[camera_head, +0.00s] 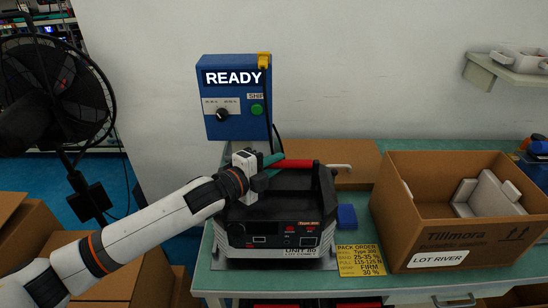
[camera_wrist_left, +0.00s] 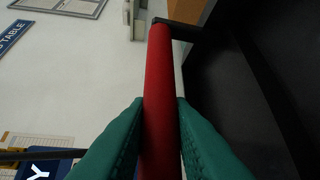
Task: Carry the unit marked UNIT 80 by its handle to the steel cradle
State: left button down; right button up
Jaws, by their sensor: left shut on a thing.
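The black and light-grey unit (camera_head: 262,212) sits upright on the green bench; its small front label seems to read UNIT 80. Its red handle (camera_head: 298,163) runs along the top and also shows in the wrist view (camera_wrist_left: 159,75). My left gripper (camera_head: 270,165) is shut on the handle, with a green finger on each side of it in the wrist view (camera_wrist_left: 161,125). A grey metal base (camera_head: 325,263), apparently the steel cradle, shows under the unit's edges; I cannot tell if the unit is fully seated. My right gripper is not in view.
A blue box (camera_head: 236,120) reading READY stands behind the unit. A yellow pack order card (camera_head: 360,261) and small blue block (camera_head: 346,217) lie to its right. An open carton (camera_head: 440,240) marked LOT RIVER fills the bench's right. A black fan (camera_head: 50,95) stands left.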

aim_at(274, 188)
pick_arm(q)
jog(key=shift+d+f, duration=0.1)
jog(key=shift+f, duration=1.15)
jog(key=c, duration=1.7)
grip_release()
jog(key=shift+f, duration=0.6)
jog(key=o, duration=0.4)
jog(key=shift+s+r, duration=0.15)
jog(key=shift+s, duration=0.1)
jog(key=v, duration=0.5)
jog(key=b+v, duration=0.1)
jog(key=v, duration=0.5)
jog(key=shift+a+b, duration=0.2)
jog(key=shift+b, duration=0.1)
jog(key=shift+s+a, duration=0.25)
jog(key=shift+s, duration=0.1)
